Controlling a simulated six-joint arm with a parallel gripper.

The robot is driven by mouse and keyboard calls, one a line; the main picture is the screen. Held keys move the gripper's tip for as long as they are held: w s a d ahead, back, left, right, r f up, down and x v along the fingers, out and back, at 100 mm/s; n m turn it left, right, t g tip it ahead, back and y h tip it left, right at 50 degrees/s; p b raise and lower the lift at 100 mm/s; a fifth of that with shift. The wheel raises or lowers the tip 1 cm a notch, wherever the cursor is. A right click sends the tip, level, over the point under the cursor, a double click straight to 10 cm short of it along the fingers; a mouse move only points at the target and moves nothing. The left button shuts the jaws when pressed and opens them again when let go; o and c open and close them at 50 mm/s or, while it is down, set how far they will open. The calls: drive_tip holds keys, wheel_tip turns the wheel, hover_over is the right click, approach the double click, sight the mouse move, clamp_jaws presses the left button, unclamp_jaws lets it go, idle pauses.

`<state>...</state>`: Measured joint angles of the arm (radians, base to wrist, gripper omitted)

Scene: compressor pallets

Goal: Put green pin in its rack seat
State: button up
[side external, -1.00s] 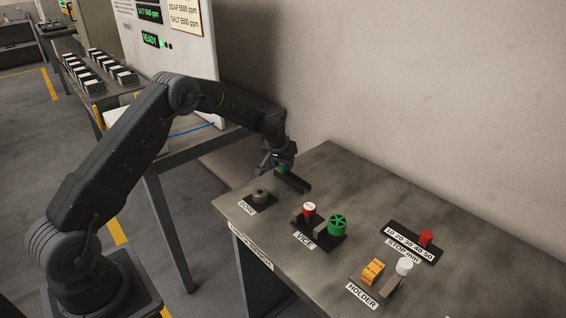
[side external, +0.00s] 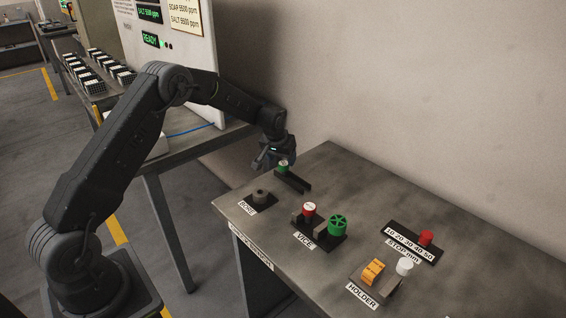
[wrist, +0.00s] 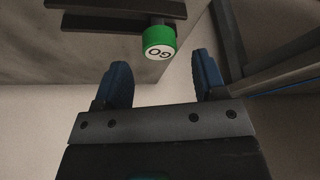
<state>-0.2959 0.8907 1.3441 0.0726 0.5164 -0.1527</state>
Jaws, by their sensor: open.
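The green pin (side external: 283,164) stands upright at the left end of the dark slotted rack (side external: 297,183), at the far left of the bench. In the wrist view the green pin (wrist: 159,40) shows a white top marked "GO", at the end of the dark rack (wrist: 110,18). My gripper (side external: 266,160) is just left of the pin in the side view and apart from it. In the wrist view my gripper (wrist: 160,80) is open and empty, its blue fingers spread, with the pin beyond the gap between their tips.
A grey piece labelled BORE (side external: 261,195) sits in front of the rack. The VICE (side external: 330,233) with its red-topped part and green wheel is to the right. The HOLDER (side external: 366,283) and STOP scale (side external: 412,245) stand farther right. The wall is behind the bench.

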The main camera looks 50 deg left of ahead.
drive_tip(key=s+d+r+m, duration=0.1)
drive_tip(key=s+d+r, duration=0.5)
drive_tip(key=s+r, duration=0.4)
drive_tip(key=s+d+r+m, duration=0.1)
drive_tip(key=s+d+r, duration=0.6)
drive_tip(key=r, duration=0.6)
drive_tip(key=s+d+m+h, duration=0.1)
drive_tip(key=s+d, duration=0.1)
drive_tip(key=s, duration=0.8)
drive_tip(key=s+d+m+t, duration=0.1)
drive_tip(key=s+d, duration=0.2)
drive_tip(key=s, duration=0.8)
drive_tip(key=shift+s+d+m+h, duration=0.15)
drive_tip(key=shift+m+h, duration=0.15)
drive_tip(key=shift+h, duration=0.1)
